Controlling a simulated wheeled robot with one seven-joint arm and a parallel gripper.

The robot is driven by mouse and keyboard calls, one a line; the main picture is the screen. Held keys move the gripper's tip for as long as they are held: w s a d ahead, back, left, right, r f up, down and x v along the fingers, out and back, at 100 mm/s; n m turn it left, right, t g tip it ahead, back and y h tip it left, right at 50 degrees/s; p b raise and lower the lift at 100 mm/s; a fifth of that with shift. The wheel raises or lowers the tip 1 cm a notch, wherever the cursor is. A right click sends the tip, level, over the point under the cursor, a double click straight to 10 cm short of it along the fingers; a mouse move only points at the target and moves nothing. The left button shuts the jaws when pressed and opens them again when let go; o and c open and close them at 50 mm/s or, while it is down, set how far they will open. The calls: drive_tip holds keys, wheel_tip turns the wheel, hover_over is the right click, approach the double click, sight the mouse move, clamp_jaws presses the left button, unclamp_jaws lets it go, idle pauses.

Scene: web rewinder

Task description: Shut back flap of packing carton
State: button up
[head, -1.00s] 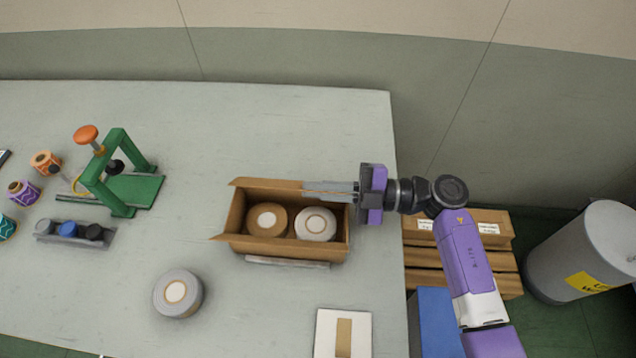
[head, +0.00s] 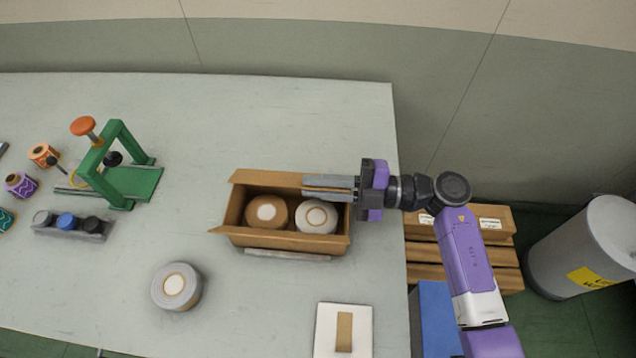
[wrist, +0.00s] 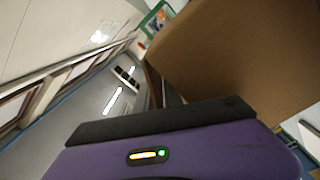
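The open packing carton (head: 290,243) stands on the table and holds a brown roll (head: 267,212) and a white roll (head: 315,216). Its back flap (head: 265,179) shows as a brown strip along the rear edge, not folded over the rolls. My gripper (head: 328,187) reaches in from the right, its grey fingers lying along the right part of the rear edge. A thin brown strip shows between the fingers; whether they grip it is unclear. In the wrist view a large cardboard panel (wrist: 235,60) stands close beyond the gripper body and hides the fingertips.
A grey roll (head: 176,287) and a white pad with a brown strip (head: 343,331) lie in front of the carton. A green press (head: 122,165) and a tray of knobs (head: 72,225) stand left. The table behind the carton is clear.

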drive_tip(key=shift+o, duration=0.8)
